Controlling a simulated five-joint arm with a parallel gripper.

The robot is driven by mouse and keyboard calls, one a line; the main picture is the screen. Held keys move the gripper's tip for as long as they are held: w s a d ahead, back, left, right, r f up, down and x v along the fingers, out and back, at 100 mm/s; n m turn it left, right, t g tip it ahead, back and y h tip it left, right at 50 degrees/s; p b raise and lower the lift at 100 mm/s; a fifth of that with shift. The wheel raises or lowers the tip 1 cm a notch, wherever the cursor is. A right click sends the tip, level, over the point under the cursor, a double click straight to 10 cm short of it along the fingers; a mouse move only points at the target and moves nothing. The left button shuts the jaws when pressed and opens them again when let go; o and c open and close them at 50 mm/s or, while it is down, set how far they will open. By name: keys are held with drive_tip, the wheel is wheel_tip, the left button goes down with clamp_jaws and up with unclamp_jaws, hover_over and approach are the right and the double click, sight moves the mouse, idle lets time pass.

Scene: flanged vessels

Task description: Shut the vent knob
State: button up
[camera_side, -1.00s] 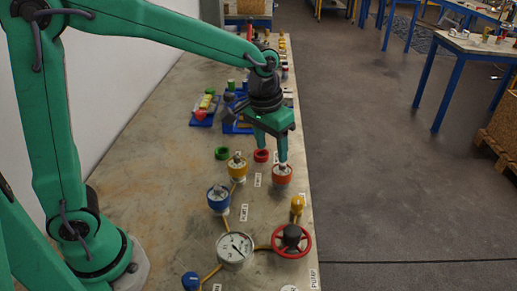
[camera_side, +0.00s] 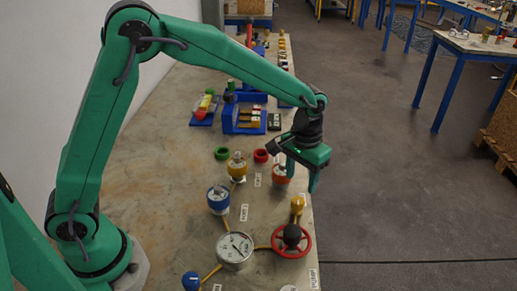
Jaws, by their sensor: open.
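My gripper (camera_side: 302,180) is open, pointing down at the right edge of the bench. Its left finger overlaps the orange flanged vessel (camera_side: 278,174) and hides part of it; I cannot tell whether they touch. A yellow flanged vessel (camera_side: 237,171) and a blue one (camera_side: 218,202) stand to the left, each with a small metal fitting on top. A yellow knob (camera_side: 297,203) stands just below my gripper in the picture. A blue knob (camera_side: 191,281) is at the lower left. Most labels are too small to read, so I cannot tell which part is the vent knob.
A round gauge (camera_side: 235,251) and a red handwheel (camera_side: 305,246) with a black centre stand nearer the camera. A blue rack (camera_side: 244,122) stands farther back. The bench left of the vessels is bare.

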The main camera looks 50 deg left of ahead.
sight(298, 200)
drive_tip(key=shift+f, duration=3.65)
drive_tip(key=c, duration=1)
